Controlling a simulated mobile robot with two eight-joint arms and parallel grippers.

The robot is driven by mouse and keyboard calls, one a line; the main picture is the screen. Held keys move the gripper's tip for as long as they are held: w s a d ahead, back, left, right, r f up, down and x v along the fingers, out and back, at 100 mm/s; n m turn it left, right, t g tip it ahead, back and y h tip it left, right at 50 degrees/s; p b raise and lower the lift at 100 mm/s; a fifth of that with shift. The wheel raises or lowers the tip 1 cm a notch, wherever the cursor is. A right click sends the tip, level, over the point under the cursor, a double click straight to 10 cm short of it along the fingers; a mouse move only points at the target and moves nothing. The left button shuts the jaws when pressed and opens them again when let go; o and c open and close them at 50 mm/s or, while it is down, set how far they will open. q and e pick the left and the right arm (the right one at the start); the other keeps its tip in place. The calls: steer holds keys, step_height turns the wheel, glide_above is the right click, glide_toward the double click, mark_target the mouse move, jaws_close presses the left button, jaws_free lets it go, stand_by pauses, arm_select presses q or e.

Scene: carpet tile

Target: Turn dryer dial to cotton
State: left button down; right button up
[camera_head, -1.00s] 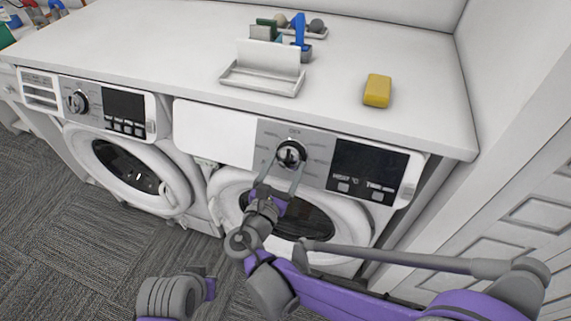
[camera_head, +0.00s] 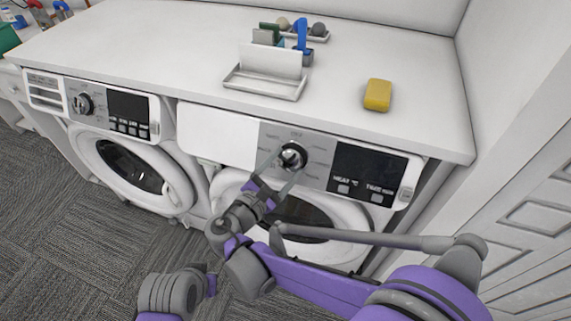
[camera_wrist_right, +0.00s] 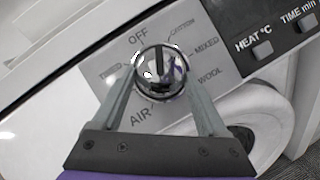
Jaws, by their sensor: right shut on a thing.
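The dryer (camera_head: 218,134) is the right-hand machine under the counter. Its round chrome dial (camera_head: 291,155) sits on a grey panel and also shows in the right wrist view (camera_wrist_right: 159,72). Around it I read OFF, COTTON, MIXED, WOOL, AIR and TIMED. The dial's dark mark seems to point between OFF and COTTON, but glare makes this uncertain. My right gripper (camera_head: 286,161) is shut on the dial, one finger at each side, with the wrist below and left of it. The fingers also show in the wrist view (camera_wrist_right: 160,82). My left gripper is not visible.
Right of the dial is a dark display (camera_head: 366,172) with HEAT and TIME buttons. A washer-like machine (camera_head: 115,155) stands to the left. On the counter are a white tray (camera_head: 264,89), a yellow sponge (camera_head: 377,95) and small items. A white panelled door is at right.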

steer(key=shift+w+a+r+m+g+h+p, duration=0.1)
steer(key=shift+m+g+h+p, duration=0.35)
steer(key=shift+m, duration=0.55)
steer(key=shift+w+r+m+g+h+p, duration=0.1)
steer(key=shift+m+g+h+p, duration=0.1)
steer(key=shift+m+g, duration=0.6)
steer(key=shift+m+t, duration=0.25)
steer(key=shift+m, duration=0.25)
steer(key=o, duration=1.3)
steer(key=shift+f, duration=0.1)
steer(key=shift+c, duration=0.2)
steer(key=shift+s, duration=0.1)
